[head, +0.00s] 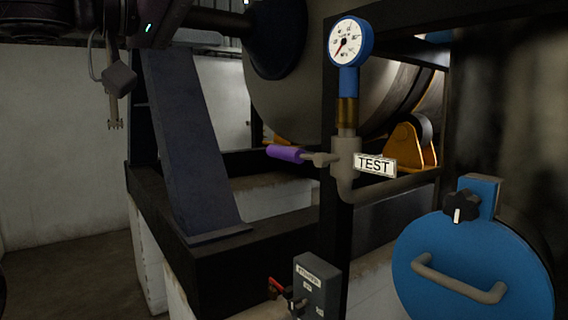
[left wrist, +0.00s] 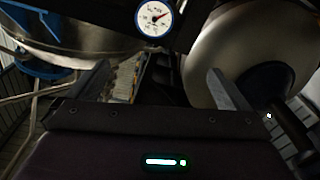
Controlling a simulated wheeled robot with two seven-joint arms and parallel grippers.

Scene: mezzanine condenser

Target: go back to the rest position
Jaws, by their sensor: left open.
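My left arm comes in at the top left of the head view, high above the floor. In the left wrist view my left gripper (left wrist: 160,88) has its two fingers wide apart, with nothing between them. A blue-rimmed pressure gauge (head: 348,42) stands on a pipe in the head view, and it also shows at the top of the left wrist view (left wrist: 153,17). The gripper is apart from the gauge and from the purple-handled valve lever (head: 286,153) below it. My right gripper is in neither view.
A TEST plate (head: 375,165) sits beside the valve. A blue round cover (head: 470,275) with a handle and black knob is at lower right. A grey box (head: 318,280) is at the bottom. A grey piece (head: 119,79) hangs beneath my left arm. Open floor (head: 70,270) shows at left.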

